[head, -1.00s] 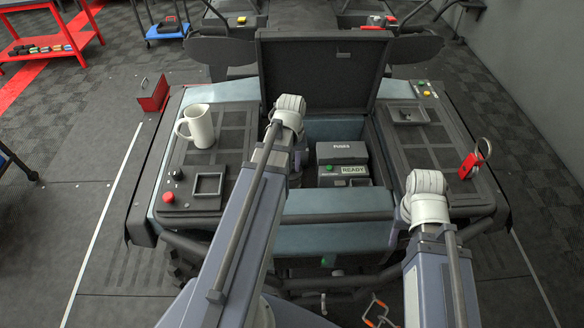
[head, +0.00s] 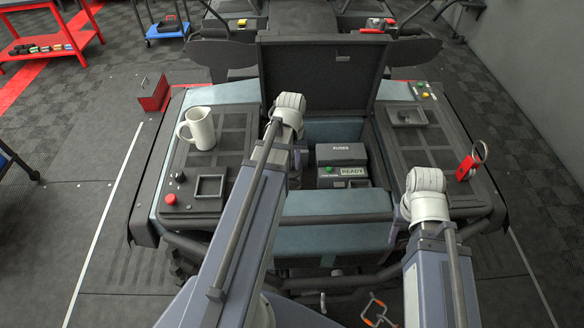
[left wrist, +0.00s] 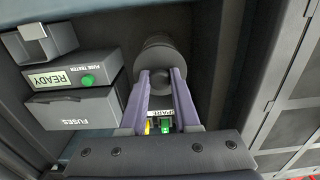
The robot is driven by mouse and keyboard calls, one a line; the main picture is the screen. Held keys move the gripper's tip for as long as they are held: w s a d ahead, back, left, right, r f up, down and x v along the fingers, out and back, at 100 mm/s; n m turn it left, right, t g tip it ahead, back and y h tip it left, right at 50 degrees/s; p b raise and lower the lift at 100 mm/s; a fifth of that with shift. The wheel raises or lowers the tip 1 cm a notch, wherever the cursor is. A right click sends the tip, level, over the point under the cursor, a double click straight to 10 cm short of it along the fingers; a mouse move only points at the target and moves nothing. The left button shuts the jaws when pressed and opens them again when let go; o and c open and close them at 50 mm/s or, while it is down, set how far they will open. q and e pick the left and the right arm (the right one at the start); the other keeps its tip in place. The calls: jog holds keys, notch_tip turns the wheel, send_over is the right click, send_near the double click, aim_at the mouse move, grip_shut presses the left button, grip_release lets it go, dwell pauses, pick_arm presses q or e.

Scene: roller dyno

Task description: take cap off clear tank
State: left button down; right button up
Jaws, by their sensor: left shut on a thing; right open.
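In the left wrist view my left gripper (left wrist: 161,85) is shut on the small end of a dark grey round cap (left wrist: 155,52), with one purple finger on each side.
The bay holds a fuses box (head: 341,153) and a fuse tester (head: 342,171) reading READY; its lid (head: 320,75) stands open behind.

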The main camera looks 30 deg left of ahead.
pick_arm(q)
jog(key=shift+r+p, duration=1.5)
jog(key=shift+r, duration=0.1)
